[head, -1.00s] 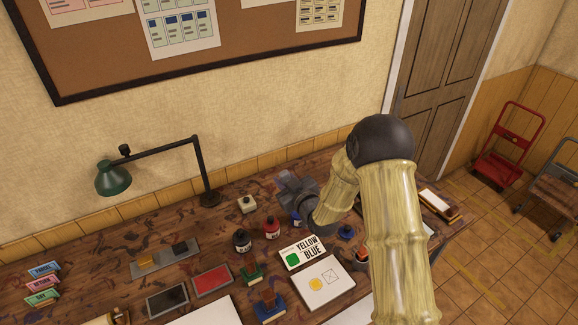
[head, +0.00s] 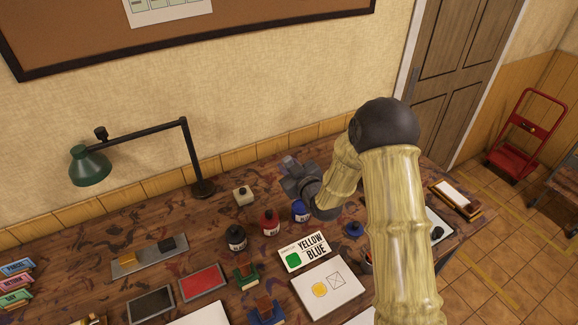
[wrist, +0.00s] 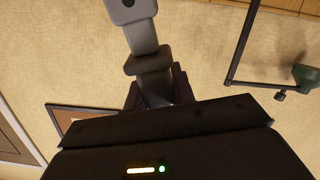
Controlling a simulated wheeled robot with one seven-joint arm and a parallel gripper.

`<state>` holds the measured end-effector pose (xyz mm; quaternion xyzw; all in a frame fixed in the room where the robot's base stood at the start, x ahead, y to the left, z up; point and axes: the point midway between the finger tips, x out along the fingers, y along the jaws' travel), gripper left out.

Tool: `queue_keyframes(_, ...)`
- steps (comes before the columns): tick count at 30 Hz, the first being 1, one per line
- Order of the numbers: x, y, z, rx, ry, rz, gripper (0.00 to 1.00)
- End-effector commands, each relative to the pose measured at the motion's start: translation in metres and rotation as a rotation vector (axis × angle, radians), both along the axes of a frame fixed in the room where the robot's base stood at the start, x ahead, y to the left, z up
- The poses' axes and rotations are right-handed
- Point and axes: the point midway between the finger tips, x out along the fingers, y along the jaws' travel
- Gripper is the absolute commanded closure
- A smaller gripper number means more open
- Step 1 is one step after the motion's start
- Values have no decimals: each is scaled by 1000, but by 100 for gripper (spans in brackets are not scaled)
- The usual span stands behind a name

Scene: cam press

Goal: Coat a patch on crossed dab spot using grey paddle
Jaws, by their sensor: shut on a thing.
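My gripper (head: 300,180) is raised above the back of the workbench, over the ink bottles. It is shut on the grey paddle (wrist: 143,35), whose stepped grey shaft runs up between the dark fingers in the wrist view. In the head view the paddle is small and hard to tell from the gripper. A white pad (head: 350,299) lies at the front of the bench, below and apart from the gripper. It carries a yellow patch (head: 319,290) and, to its right, the crossed dab spot (head: 337,281), an outlined square with no colour on it.
A card (head: 304,252) reads YELLOW, BLUE beside a green patch. Black (head: 236,238), red (head: 270,223) and blue (head: 299,212) bottles stand behind it. A green lamp (head: 90,166) stands back left. Ink pads and stamps crowd the front left.

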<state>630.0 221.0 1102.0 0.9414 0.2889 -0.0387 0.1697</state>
Motion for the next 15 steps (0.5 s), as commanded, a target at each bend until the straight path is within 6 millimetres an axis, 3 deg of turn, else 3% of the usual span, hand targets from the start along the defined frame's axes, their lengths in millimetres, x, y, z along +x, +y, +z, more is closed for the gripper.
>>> queue_keyframes(8, 0, 0, -10, 1, 1, 0, 98)
queue_keyframes(15, 0, 0, -32, -1, 1, 0, 98)
